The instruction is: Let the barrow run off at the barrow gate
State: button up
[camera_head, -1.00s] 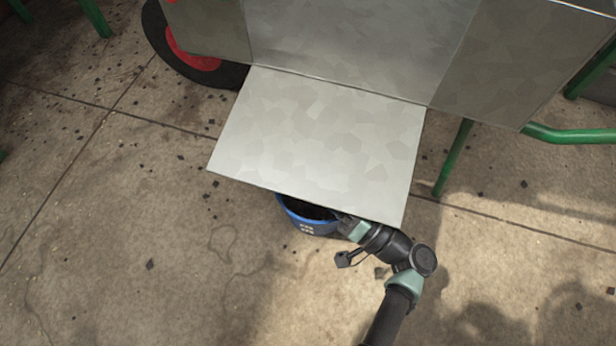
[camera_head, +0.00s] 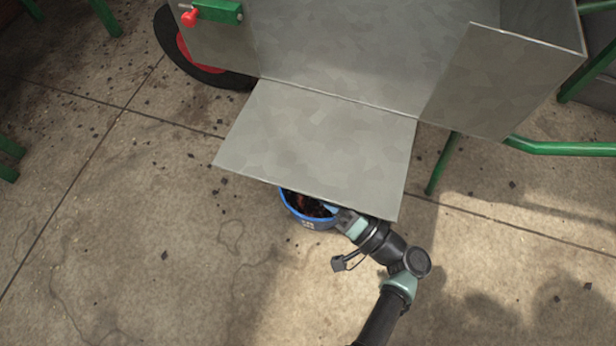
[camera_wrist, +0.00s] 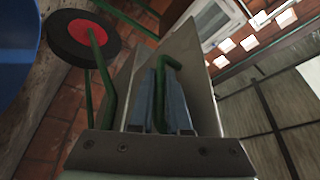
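The barrow (camera_head: 330,45) is a grey sheet-metal bin with green legs and a black wheel (camera_head: 192,62) with a red hub. A flat metal flap (camera_head: 320,150) sticks out from its near side. A blue bucket (camera_head: 308,223) with dark and reddish contents stands on the floor, partly hidden under the flap's near edge. My gripper (camera_head: 337,211) is low beside the bucket's right rim, its tip partly hidden by the flap. In the wrist view, a bent green bar (camera_wrist: 160,110) shows between the gripper's two bluish fingers; I cannot tell whether they touch it.
A green latch piece with a red knob (camera_head: 190,18) sits on the barrow's upper left side. Green legs (camera_head: 442,165) stand right of the flap, and a green tube (camera_head: 560,148) runs off to the right. Small dark bits lie on the concrete floor (camera_head: 120,230), which is otherwise open in front.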

jog(key=shift+o, duration=0.8)
jog(key=p+v, duration=0.1)
jog(key=v, duration=1.2)
jog(key=shift+p, duration=0.35)
jog(key=shift+s, duration=0.1)
jog(key=shift+d+f, duration=0.1)
